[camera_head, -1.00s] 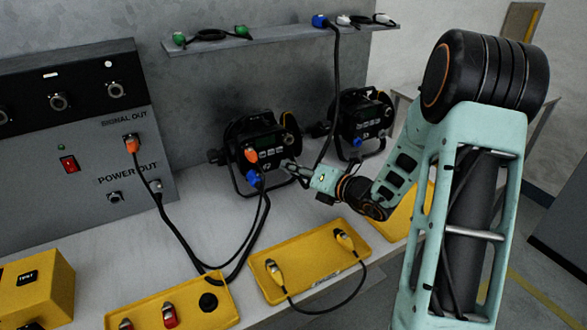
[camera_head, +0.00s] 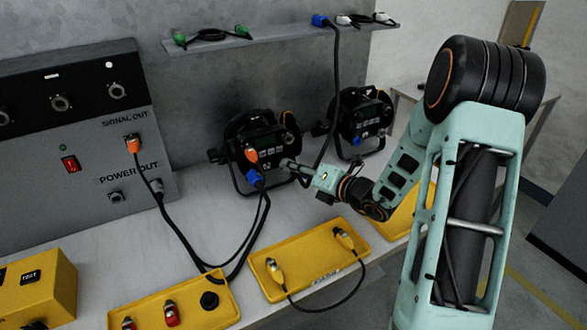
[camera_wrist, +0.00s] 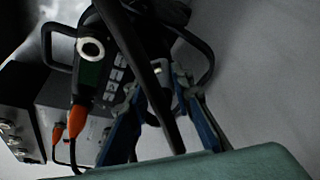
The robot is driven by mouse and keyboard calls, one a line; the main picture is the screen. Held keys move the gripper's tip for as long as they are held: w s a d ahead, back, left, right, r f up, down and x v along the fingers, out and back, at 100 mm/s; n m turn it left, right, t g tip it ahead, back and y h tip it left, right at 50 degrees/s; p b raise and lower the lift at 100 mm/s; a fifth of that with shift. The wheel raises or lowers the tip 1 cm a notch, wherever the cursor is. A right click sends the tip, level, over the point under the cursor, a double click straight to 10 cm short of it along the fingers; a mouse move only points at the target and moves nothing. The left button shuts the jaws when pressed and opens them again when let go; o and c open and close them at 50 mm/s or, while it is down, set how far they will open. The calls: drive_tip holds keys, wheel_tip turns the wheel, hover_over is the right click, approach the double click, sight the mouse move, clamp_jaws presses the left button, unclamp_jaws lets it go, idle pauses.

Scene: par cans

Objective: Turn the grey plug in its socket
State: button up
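My gripper (camera_head: 287,164) is far from that plug, at the right side of the near black lamp (camera_head: 255,143). In the wrist view my fingers (camera_wrist: 158,88) stand apart on either side of a thick black cable (camera_wrist: 145,75). The cable and fingers hide what lies between the fingertips; I cannot tell whether a plug is held there. An orange plug (camera_head: 251,155) and a blue plug (camera_head: 254,178) are in the near lamp's face.
A second lamp (camera_head: 360,123) stands behind on the right. A cable hangs from a blue plug (camera_head: 320,20) on the wall shelf (camera_head: 280,36) down beside my gripper. Yellow trays (camera_head: 310,285) with connectors lie along the table's front. Bare table shows left of the near lamp.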

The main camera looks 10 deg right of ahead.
drive_tip(key=o, duration=0.5)
